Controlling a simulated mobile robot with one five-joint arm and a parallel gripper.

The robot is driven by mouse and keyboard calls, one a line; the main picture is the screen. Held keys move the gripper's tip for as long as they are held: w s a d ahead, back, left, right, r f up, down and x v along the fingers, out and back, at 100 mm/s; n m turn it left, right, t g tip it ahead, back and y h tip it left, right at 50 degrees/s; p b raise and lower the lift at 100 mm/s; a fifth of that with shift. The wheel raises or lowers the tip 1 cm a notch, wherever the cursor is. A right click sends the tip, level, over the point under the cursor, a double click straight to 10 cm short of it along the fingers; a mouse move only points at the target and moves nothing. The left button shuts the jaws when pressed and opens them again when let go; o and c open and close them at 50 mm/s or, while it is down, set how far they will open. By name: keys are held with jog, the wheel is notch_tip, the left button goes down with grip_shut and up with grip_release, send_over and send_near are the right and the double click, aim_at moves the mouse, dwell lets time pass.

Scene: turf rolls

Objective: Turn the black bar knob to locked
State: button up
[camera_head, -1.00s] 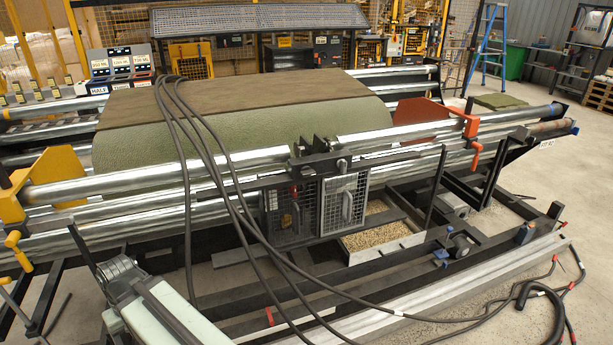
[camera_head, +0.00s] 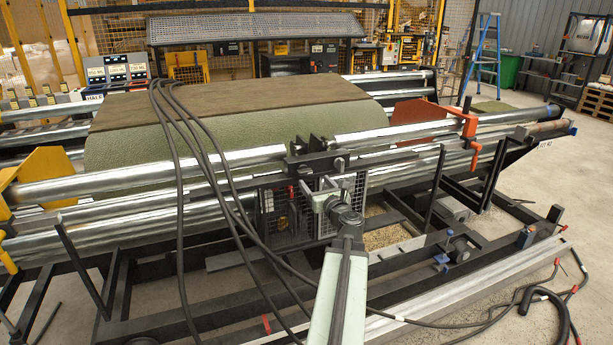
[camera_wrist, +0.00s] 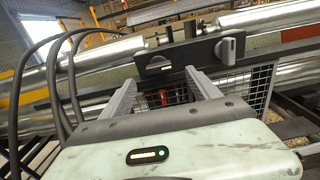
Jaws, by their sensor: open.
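A dark plate (camera_wrist: 193,52) on the roll frame carries two knobs in the wrist view. A dark round knob with a bar (camera_wrist: 157,63) sits at its left, and a larger grey upright bar knob (camera_wrist: 228,48) at its right. I cannot tell which is the task's black bar knob, and no lock marking is readable. The plate also shows in the head view (camera_head: 322,161). My gripper (camera_wrist: 162,77) is open and empty, its two grey fingers pointing at the plate's lower left, apparently short of it. In the head view my gripper (camera_head: 333,188) is just below the plate.
Mesh guard doors (camera_head: 278,215) hang below the plate, with a red part (camera_wrist: 163,97) behind the mesh. Black hoses (camera_wrist: 72,75) hang close at left. Steel rollers (camera_head: 130,180) run across both sides. A turf roll (camera_head: 230,115) lies behind. Open floor (camera_head: 560,210) is at the right.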

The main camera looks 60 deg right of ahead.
aim_at(306, 173)
jog(key=x, duration=0.8)
jog(key=shift+a, duration=0.15)
jog(key=c, duration=1.3)
jog(key=shift+c, duration=0.4)
